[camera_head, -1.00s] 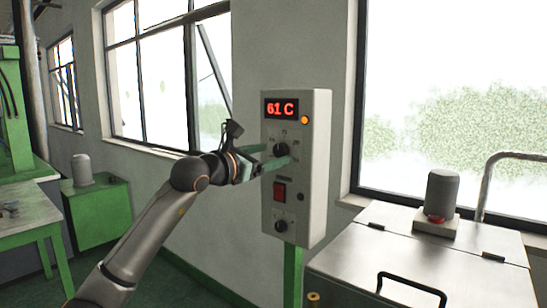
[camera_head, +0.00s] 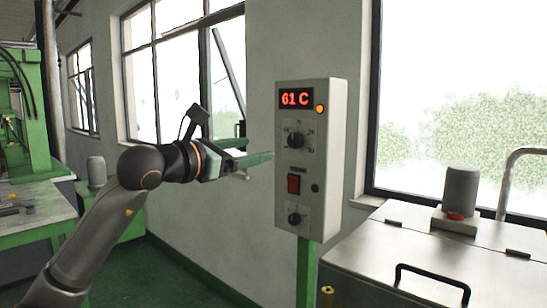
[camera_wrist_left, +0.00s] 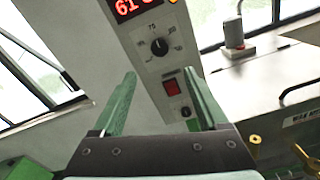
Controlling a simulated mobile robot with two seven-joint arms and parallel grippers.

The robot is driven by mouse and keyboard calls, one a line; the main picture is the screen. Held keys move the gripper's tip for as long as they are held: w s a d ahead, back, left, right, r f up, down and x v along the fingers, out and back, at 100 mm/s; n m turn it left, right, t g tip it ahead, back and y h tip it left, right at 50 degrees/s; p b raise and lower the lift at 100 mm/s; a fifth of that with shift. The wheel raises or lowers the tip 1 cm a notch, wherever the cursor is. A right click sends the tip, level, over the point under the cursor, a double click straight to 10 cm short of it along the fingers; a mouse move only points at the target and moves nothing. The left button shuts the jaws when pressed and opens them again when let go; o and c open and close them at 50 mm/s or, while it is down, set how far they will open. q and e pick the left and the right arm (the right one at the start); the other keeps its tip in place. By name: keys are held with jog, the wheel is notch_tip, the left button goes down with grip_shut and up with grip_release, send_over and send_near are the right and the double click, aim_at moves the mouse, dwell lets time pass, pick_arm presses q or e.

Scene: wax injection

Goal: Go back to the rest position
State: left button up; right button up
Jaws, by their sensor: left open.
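My left gripper (camera_head: 255,166) is open and empty, to the left of the control box and apart from it. In the left wrist view its two green fingers (camera_wrist_left: 160,100) stand wide apart with the box beyond them. The control box (camera_head: 325,160) is pale grey on a green post. Its red display (camera_head: 296,98) reads 61 C, with an orange lamp (camera_head: 320,109) beside it. Below are an upper black knob (camera_head: 295,140), a red switch (camera_head: 293,184) and a lower knob (camera_head: 295,218). The upper knob (camera_wrist_left: 159,46) also shows in the left wrist view. My right gripper is not in view.
A metal tank (camera_head: 400,255) with a lid handle and a grey motor (camera_head: 460,190) stands at the right. A green machine (camera_head: 20,110) and a table (camera_head: 40,215) are at the left. Windows line the wall. Open floor lies below my left arm.

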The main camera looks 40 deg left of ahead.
pick_arm(q)
jog(key=w+d+f+n+g+h+p, duration=0.1)
jog(key=d+f+n+h+p, duration=0.1)
jog(key=d+f+n+h, duration=0.6)
jog(key=d+f+n+g+h+p, duration=0.1)
jog(key=d+f+n+h+p, duration=0.15)
jog(key=d+f, duration=0.95)
jog(key=s+a+f+n+y, duration=0.1)
jog(key=s+f+n+y, duration=0.15)
jog(key=f+n, duration=0.5)
jog(key=s+a+f+n+y+p, duration=0.1)
jog(key=s+f+n+y, duration=0.15)
jog(key=f+n, duration=0.45)
jog(key=s+a+f+n+y, duration=0.1)
jog(key=f+n+y, duration=0.35)
jog(key=f, duration=0.45)
jog(key=s+d+f+n+g, duration=0.3)
jog(key=s+f+n, duration=0.1)
jog(key=s+f, duration=0.3)
jog(key=s+d+f+n+g+p, duration=0.1)
jog(key=s+d+f+n+g, duration=0.2)
jog(key=s+f, duration=0.5)
jog(key=shift+s+d+f+n+g, duration=0.25)
jog(key=shift+s+n+g, duration=0.25)
jog(key=shift+s+n, duration=0.5)
